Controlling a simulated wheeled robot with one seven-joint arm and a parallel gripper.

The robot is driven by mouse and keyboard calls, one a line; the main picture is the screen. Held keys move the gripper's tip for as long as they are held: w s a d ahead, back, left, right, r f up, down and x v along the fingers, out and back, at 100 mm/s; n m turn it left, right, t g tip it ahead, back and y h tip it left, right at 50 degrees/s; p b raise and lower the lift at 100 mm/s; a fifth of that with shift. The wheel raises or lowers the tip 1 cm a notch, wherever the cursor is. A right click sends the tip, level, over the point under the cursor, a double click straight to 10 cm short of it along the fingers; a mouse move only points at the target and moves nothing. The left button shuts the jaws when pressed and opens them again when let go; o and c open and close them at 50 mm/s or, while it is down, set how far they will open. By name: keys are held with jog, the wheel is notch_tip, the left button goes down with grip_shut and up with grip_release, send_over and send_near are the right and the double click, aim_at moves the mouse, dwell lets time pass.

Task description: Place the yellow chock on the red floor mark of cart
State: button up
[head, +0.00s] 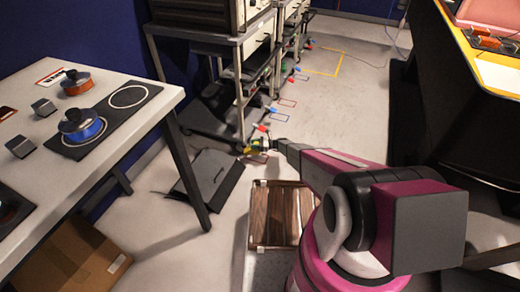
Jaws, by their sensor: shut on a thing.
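My gripper (266,146) is low over the floor at the near end of the row of carts, small in the view. It is shut on a small yellow thing, which I take to be the yellow chock (248,149); my gripper partly hides it. A red floor mark (288,103), a thin rectangle outline, lies farther back beside the carts. The nearest cart (238,90) is a grey frame on casters, left of and behind my gripper. Whether the chock touches the floor cannot be told.
A blue floor mark (279,117) lies between my gripper and the red one. Several small coloured chocks, including an orange-red one (262,127), line the carts' wheels. A wooden crate (252,216) stands near me. The table (160,105) is at left; the aisle beyond is clear.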

jog(key=shift+w+d+f, duration=0.65)
jog(key=shift+w+f, duration=0.35)
jog(key=shift+f, duration=0.4)
jog(key=shift+w+d+f, duration=0.65)
jog(key=shift+w+f, duration=0.35)
jog(key=shift+f, duration=0.35)
jog(key=shift+w+d+f, duration=0.65)
jog(key=shift+w+f, duration=0.35)
jog(key=shift+f, duration=0.4)
jog(key=shift+f, duration=0.15)
jog(key=o, duration=1.1)
